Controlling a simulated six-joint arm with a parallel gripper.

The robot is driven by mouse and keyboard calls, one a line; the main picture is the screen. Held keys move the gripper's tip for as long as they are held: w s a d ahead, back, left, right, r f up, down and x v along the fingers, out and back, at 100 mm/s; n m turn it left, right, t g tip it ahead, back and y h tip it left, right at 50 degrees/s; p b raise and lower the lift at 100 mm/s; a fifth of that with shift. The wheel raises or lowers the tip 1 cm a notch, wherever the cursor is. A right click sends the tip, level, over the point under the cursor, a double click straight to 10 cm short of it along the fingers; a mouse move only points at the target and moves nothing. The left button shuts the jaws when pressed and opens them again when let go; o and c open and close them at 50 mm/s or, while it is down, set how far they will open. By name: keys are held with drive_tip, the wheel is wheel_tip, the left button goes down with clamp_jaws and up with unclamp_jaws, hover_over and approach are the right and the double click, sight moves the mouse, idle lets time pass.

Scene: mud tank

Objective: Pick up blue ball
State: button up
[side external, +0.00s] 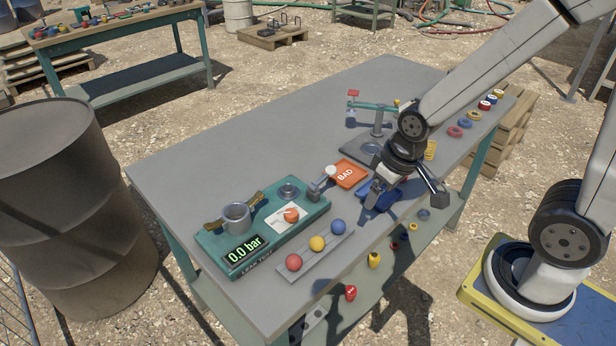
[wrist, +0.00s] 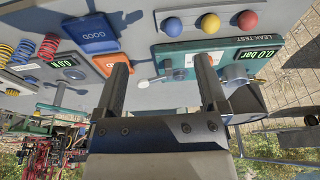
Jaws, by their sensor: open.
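A blue ball (side external: 338,227) sits at the right end of a narrow grey rack (side external: 312,258) at the table's front edge. A yellow ball (side external: 317,243) and a red ball (side external: 293,262) sit beside it in the same row. In the wrist view the blue ball (wrist: 172,26) is at the top middle, beyond the fingertips. My gripper (side external: 372,196) is above the table near the blue tray, to the right of the balls and apart from them. In the wrist view its two fingers (wrist: 162,64) are spread wide with nothing between them.
A teal leak-test unit (side external: 235,262) reading 0.0 bar, with a grey cup and a valve, stands left of my gripper. The orange BAD tray (side external: 351,174) and blue GOOD tray (wrist: 94,32) are close by. Coloured springs and rings lie at the right.

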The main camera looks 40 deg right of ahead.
drive_tip(key=shift+w, duration=0.1)
drive_tip(key=n+g+y, duration=0.1)
drive_tip(key=n+g, duration=0.1)
drive_tip(key=n, duration=1.4)
hover_over(339, 221)
drive_tip(key=d, duration=0.1)
drive_tip(key=shift+s+f, duration=0.2)
drive_tip(key=shift+f, duration=3.15)
drive_tip(key=shift+f, duration=0.1)
drive_tip(key=shift+a+f, duration=0.2)
drive_tip(key=shift+f, duration=1)
drive_tip(key=shift+w+a+f, duration=0.1)
drive_tip(key=shift+a+f, duration=0.1)
drive_tip(key=shift+f, duration=1.1)
drive_tip(key=shift+w+a+f, duration=0.1)
drive_tip(key=shift+a+f, duration=0.05)
drive_tip(key=shift+f, duration=1.1)
drive_tip(key=shift+c, duration=0.2)
